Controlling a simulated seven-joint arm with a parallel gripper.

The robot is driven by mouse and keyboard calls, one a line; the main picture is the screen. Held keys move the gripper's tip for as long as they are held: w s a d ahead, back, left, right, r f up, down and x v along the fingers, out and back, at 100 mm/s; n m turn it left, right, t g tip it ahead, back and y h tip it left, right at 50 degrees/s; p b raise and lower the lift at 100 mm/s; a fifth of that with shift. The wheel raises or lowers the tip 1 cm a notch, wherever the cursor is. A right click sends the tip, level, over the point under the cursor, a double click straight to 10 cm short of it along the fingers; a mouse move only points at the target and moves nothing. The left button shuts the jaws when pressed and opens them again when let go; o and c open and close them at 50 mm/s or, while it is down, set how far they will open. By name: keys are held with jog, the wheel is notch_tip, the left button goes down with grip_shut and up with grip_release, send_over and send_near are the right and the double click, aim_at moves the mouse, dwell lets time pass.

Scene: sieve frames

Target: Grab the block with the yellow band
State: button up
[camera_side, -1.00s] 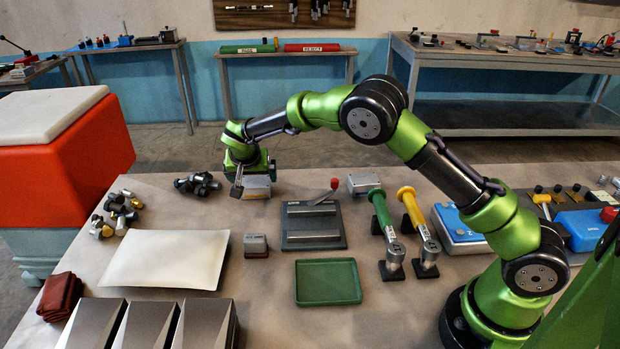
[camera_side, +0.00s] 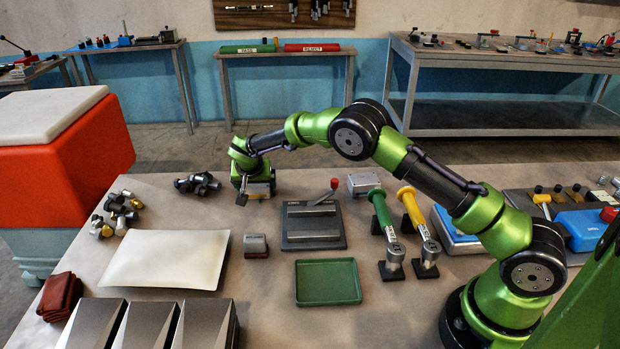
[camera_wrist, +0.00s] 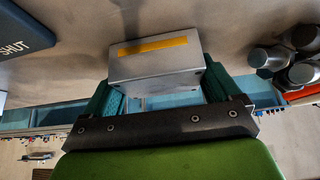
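The block with the yellow band (camera_wrist: 157,65) is grey, with the band across one face. It fills the space ahead of my fingers in the wrist view. In the side view my gripper (camera_side: 256,194) is low over the back left of the table and mostly hides the block. The wrist view shows my gripper (camera_wrist: 162,88) with its green fingers spread wide, one at each side of the block. Whether the pads touch the block cannot be made out.
Dark cylindrical parts (camera_side: 197,184) lie left of my gripper. A small grey block (camera_side: 256,245), a plate with a red-knobbed lever (camera_side: 313,240) and a green tray (camera_side: 328,282) are nearer the camera. A pale pad (camera_side: 165,262) lies at left.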

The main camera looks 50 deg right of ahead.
jog(key=c, duration=0.7)
jog(key=shift+r, duration=0.1)
jog(key=shift+c, duration=0.4)
jog(key=shift+r, duration=0.1)
